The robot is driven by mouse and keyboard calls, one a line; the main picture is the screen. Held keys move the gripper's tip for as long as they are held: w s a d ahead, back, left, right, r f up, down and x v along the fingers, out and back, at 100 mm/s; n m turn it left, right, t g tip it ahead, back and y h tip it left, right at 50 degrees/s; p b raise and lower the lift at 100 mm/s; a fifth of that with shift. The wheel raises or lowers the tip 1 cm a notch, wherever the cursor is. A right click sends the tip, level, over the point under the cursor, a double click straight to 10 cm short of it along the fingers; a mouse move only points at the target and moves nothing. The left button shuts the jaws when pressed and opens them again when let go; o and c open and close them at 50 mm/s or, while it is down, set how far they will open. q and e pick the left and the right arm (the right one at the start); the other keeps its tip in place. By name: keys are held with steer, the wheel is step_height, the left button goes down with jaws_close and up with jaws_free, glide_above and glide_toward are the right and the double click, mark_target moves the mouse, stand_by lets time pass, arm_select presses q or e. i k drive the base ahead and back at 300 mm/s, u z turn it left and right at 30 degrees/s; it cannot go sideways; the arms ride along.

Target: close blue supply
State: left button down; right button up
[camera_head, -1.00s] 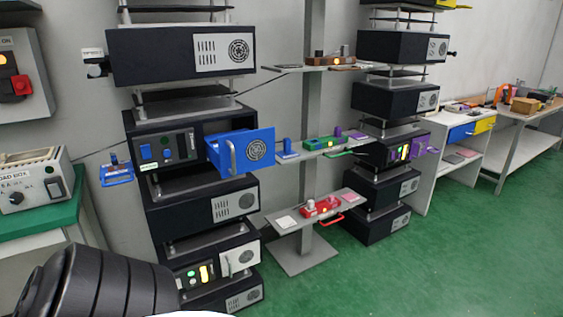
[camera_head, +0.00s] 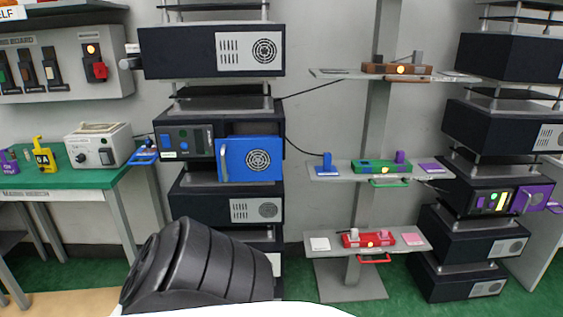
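The blue supply (camera_head: 236,172) is a blue box with a round vent grille and an upright handle on the left of its face. It sits in the right half of a black rack unit (camera_head: 190,113). Its front appears to stand out from the unit, seen nearly head-on, so how far is hard to tell. To its left is a dark panel (camera_head: 185,142) with a blue switch and small lights. Neither of my grippers is in view. A black ribbed part, likely of my own body, covers the lower left of the view.
A grey stand to the right bears a shelf with a green device (camera_head: 375,167) and one with a red device (camera_head: 352,242). A purple supply (camera_head: 532,198) sits in the right rack. A load box (camera_head: 98,146) stands on a green bench (camera_head: 70,180). Green floor shows between.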

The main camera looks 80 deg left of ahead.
mark_target(240, 157)
steer(key=u, duration=1.1)
steer(key=i, duration=1.05)
steer(key=u, duration=1.2)
